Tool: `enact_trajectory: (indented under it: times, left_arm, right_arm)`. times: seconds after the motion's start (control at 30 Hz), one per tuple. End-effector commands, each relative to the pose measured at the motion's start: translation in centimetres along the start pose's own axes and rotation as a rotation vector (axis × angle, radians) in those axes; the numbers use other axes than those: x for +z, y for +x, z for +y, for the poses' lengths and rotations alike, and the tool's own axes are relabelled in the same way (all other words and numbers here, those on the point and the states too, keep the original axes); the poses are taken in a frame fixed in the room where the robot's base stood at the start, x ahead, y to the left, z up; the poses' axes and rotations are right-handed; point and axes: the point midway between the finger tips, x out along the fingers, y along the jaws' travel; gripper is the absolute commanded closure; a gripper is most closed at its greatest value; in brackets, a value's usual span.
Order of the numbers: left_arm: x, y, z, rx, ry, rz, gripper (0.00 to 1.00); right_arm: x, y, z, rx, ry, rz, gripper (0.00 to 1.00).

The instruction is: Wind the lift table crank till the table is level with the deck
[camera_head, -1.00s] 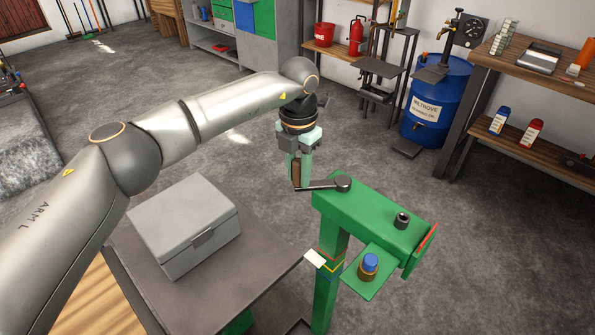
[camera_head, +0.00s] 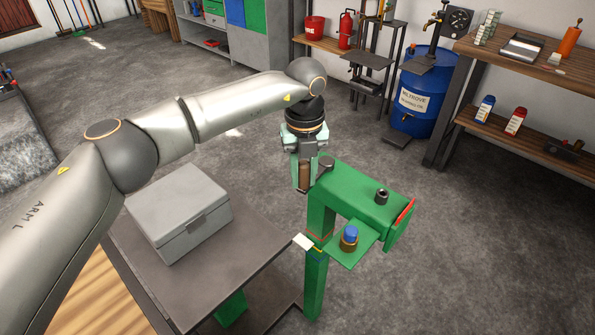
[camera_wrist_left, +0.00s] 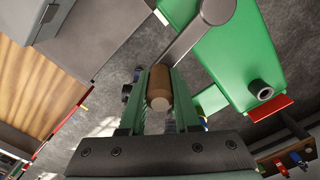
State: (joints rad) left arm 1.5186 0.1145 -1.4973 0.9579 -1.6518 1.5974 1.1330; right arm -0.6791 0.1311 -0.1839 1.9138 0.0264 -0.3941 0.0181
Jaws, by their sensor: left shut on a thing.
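The crank has a dark arm (camera_head: 325,164) on top of the green stand (camera_head: 365,193) and a brown handle (camera_head: 304,176). My left gripper (camera_head: 304,170) is shut around this upright handle. In the left wrist view the handle (camera_wrist_left: 159,84) lies between the fingers and the grey crank arm (camera_wrist_left: 192,38) runs up right. The lift table (camera_head: 245,265) is a dark slab carrying a grey box. A white pointer (camera_head: 303,242) at its edge is beside coloured bands on the green post. The wooden deck (camera_head: 62,305) is at lower left; its height against the table is hard to judge. My right gripper is out of view.
The grey lidded box (camera_head: 180,213) stands on the table under my left arm. A small green shelf with a blue-topped knob (camera_head: 350,234) juts from the stand. A blue barrel (camera_head: 420,95) and wooden shelving (camera_head: 530,75) stand behind. The floor between is clear.

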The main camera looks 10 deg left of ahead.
Motion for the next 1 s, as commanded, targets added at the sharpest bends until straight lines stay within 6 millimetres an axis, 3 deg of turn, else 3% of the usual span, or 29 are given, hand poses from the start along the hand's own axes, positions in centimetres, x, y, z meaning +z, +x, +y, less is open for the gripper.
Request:
enact_trajectory:
  times: [0.77, 0.8, 1.0]
  left_arm:
    - [-0.83, -0.18, -1.16, -0.008, 0.016, -0.001, 1.0]
    - [-0.81, -0.19, -1.15, -0.008, 0.016, -0.002, 0.67]
    - [-0.75, -0.14, -1.02, -0.005, 0.012, -0.002, 0.44]
  right_arm:
    - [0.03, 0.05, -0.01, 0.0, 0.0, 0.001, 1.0]
    - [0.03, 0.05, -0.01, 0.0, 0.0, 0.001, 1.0]
    - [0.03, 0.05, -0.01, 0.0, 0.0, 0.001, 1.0]
